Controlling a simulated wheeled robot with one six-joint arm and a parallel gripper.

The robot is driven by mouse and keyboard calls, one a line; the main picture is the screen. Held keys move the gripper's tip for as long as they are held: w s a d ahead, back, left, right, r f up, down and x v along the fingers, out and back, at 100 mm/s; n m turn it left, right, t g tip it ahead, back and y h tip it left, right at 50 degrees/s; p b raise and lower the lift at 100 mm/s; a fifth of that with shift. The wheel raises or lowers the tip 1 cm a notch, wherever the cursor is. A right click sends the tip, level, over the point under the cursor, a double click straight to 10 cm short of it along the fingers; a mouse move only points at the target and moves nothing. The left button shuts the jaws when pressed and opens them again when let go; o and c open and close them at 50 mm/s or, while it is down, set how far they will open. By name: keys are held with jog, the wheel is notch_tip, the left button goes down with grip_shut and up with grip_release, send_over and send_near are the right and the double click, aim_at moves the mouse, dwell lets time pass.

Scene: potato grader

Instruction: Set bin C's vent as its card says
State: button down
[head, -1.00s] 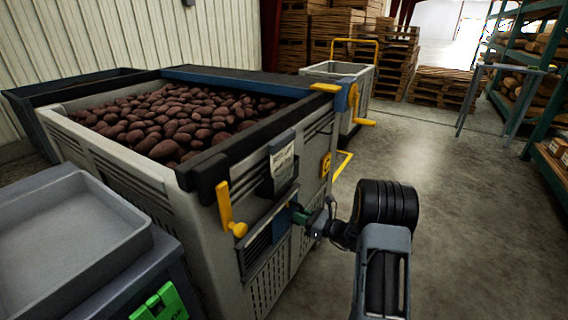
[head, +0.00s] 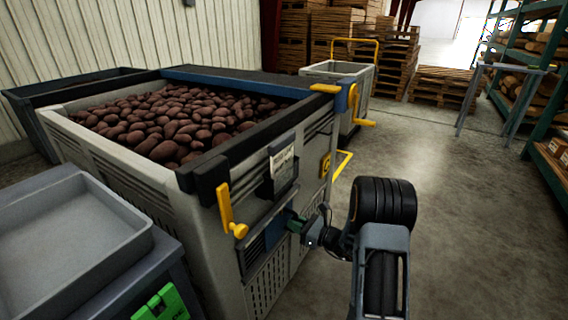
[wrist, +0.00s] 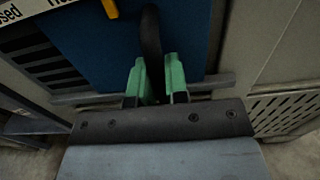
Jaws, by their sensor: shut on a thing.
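Bin C, a large grey crate (head: 215,265) heaped with dark red potatoes, stands at centre-left in the head view. Its vent has a blue sliding plate (wrist: 100,45) beside dark slats (wrist: 38,60); the plate also shows in the head view (head: 274,229). My gripper (wrist: 155,88) is shut on the plate's dark upright handle (wrist: 151,40), with green fingertips either side. A yellow pointer (wrist: 110,8) stands right of a label strip (wrist: 40,8) reading "osed" and a cut-off word starting with H. The white card (head: 283,160) hangs above the vent, too small to read.
A yellow lever (head: 229,210) sticks out at the bin's near corner. A grey tray (head: 75,245) stands at left. A smaller bin (head: 345,72) with yellow handle stands behind.

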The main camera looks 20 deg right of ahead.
aim_at(280, 224)
jog(key=shift+s+a, duration=1.15)
jog(key=shift+a, duration=0.1)
jog(key=shift+c, duration=2.4)
grip_release()
jog(key=p+v, duration=0.2)
jog(key=v, duration=2.1)
